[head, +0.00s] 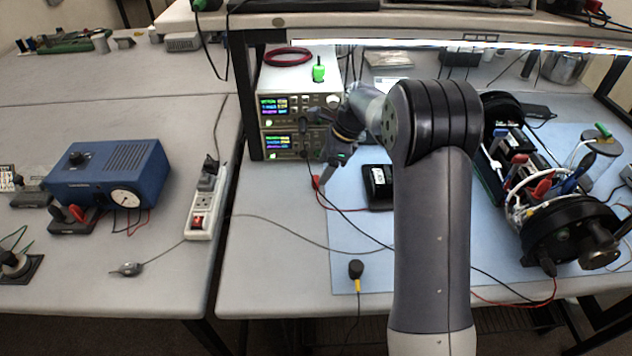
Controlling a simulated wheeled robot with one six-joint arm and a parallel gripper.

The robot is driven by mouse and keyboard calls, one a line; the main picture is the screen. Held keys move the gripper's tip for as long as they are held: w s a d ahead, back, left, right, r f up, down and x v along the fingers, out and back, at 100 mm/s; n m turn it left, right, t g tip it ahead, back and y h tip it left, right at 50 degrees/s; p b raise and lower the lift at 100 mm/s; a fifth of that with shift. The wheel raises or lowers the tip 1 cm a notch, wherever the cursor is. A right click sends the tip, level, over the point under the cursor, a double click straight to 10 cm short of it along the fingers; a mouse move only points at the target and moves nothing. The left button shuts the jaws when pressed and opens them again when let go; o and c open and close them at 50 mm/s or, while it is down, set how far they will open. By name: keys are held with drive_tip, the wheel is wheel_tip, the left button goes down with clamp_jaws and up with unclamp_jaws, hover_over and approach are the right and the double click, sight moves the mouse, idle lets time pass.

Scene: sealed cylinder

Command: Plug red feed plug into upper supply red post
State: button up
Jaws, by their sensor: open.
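Two stacked power supplies stand at the back of the right bench. The upper supply (287,105) has a lit display, and the lower supply (283,146) is beneath it. My gripper (329,182) is open in front of their right side, pointing down toward the bench. A small red plug (316,183) with a red lead is just left of the fingertips; I cannot tell whether it touches them. The upper supply's red post is too small to make out, and my arm and wrist cover part of the right side of the fronts.
A black meter (378,187) lies right of my gripper on the blue mat (345,228). A black-and-yellow probe (356,270) stands nearer. A power strip (205,205) and blue box (110,172) are at left. Loose leads cross the bench.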

sight(316, 179)
drive_tip(key=x, duration=0.4)
drive_tip(key=shift+s+a+f+p, duration=0.1)
drive_tip(key=shift+f+p, duration=0.1)
drive_tip(key=shift+p, duration=0.2)
drive_tip(key=c, duration=1.1)
wheel_tip(316, 179, up, 18)
drive_tip(key=shift+r+b, duration=0.1)
drive_tip(key=shift+b, duration=0.5)
